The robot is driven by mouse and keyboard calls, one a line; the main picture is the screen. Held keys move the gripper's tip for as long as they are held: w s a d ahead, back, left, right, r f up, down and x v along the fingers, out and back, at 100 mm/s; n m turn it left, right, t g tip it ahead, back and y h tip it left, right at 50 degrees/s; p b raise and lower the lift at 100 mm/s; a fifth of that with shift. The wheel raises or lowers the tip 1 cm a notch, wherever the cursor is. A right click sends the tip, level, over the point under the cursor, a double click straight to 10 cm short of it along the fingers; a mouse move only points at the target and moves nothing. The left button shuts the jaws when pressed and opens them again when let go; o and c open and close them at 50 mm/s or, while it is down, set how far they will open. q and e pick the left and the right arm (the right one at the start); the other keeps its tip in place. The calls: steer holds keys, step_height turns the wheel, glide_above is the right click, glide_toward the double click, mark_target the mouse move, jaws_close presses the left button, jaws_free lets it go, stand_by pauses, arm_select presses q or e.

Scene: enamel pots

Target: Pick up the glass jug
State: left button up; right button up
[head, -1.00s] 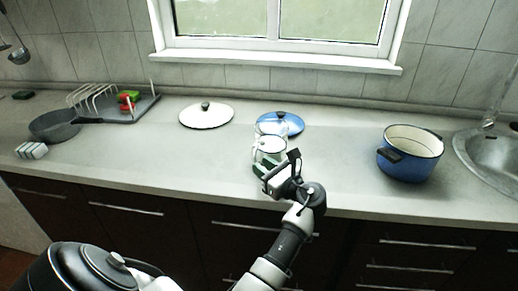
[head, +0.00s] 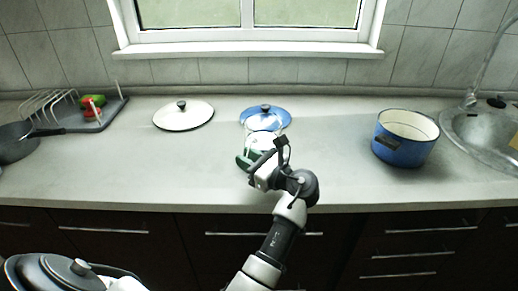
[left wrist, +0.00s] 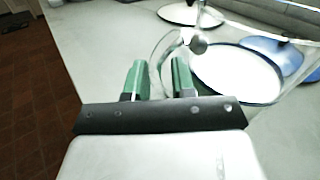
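The clear glass jug (head: 264,136) stands on the counter in front of the blue lid in the head view. Its lower part is partly hidden by my left gripper (head: 247,160). In the left wrist view the jug (left wrist: 262,102) is just beyond the fingertips, with a pale round area showing through it. A curved glass edge, seemingly its handle, lies close to the gap between the green fingertips. In that view my left gripper (left wrist: 159,80) is open, its fingers apart; I cannot tell whether either touches the glass. My right gripper is not in view.
A blue lid (head: 257,112) lies right behind the jug, and a white lid (head: 183,117) lies to its left. A blue pot (head: 404,150) and the sink (head: 480,135) are at the right. A dish rack (head: 100,118) and dark pan (head: 15,138) are at the left. Counter between jug and pot is clear.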

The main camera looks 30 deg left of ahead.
arm_select(q)
jaws_close()
steer(key=shift+f, duration=0.1)
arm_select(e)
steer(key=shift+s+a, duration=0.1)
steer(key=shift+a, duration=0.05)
arm_select(q)
steer(key=shift+s, duration=0.1)
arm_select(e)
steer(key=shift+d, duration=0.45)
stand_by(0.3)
